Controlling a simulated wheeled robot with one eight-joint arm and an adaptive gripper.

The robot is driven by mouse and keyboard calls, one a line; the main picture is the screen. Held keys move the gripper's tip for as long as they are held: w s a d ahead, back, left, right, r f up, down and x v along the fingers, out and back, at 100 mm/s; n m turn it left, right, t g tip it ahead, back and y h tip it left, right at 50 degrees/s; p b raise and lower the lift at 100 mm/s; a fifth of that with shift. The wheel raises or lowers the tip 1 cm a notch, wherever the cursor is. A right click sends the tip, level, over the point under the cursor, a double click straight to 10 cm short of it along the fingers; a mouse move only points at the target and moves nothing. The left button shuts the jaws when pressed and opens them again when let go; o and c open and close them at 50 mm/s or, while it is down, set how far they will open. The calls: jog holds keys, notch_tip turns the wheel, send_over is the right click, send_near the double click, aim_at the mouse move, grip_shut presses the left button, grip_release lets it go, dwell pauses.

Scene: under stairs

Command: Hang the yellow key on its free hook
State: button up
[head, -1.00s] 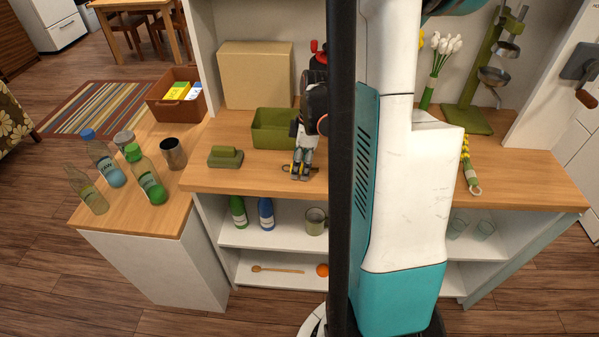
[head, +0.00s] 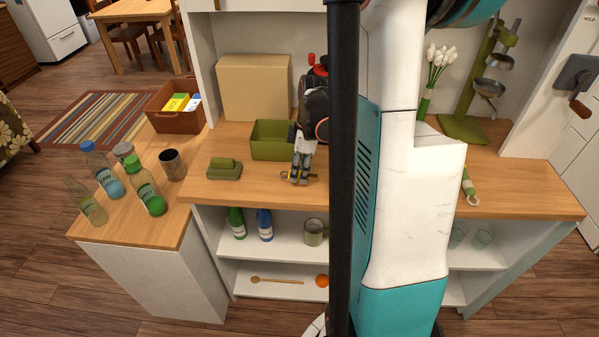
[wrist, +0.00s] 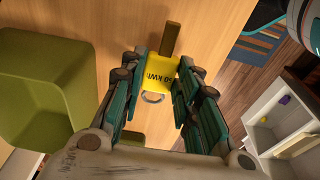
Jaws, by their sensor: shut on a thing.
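My gripper (wrist: 155,84) is shut on the yellow key, whose yellow tag (wrist: 158,73) with dark lettering shows between the fingertips in the wrist view. A silver ring (wrist: 152,97) shows at the tag's near edge, and a brown bar (wrist: 171,38) beyond its far edge; I cannot tell whether the bar belongs to the key. In the head view my gripper (head: 298,177) points down over the wooden counter (head: 225,190), with a bit of yellow at its fingertips. I cannot tell how far above the counter it is. No hook can be made out; my column and arm hide the middle.
A green bin (head: 270,150) stands behind my gripper, with a cardboard box (head: 255,88) farther back. A green block-shaped dish (head: 224,169) lies to the left. Several bottles (head: 148,192) stand on the left counter. A green stand (head: 463,127) and white flowers (head: 437,62) are at right.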

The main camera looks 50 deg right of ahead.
aim_at(299, 174)
notch_tip(299, 174, up, 18)
jog(key=p, duration=0.5)
jog(key=shift+o, duration=1.3)
grip_shut()
